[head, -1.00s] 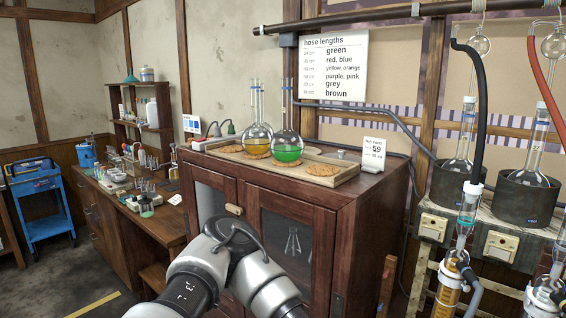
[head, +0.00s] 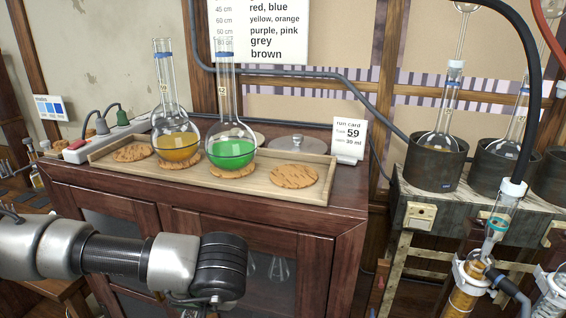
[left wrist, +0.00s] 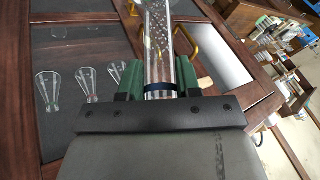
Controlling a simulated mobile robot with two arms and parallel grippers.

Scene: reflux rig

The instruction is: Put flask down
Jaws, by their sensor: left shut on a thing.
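My left gripper (left wrist: 160,78) is shut on the clear glass neck of a flask (left wrist: 161,35), just above a dark blue band, in the left wrist view. The flask's body and contents are hidden or out of frame. The gripper is in front of the cabinet; in the head view only my left arm shows, low at the left. A wooden tray (head: 240,187) on the cabinet holds a flask of amber liquid (head: 175,143) and a flask of green liquid (head: 230,150), both upright on cork rings. A left cork ring (head: 133,152) and a right cork ring (head: 295,176) are bare.
A run card (head: 349,138) reading 59 stands right of the tray. A power strip (head: 100,143) with plugs lies at its left. Dark heaters (head: 437,165) with a clear flask (head: 445,115), and hoses, stand at the right. Glassware (left wrist: 88,86) shows behind the cabinet's glass door.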

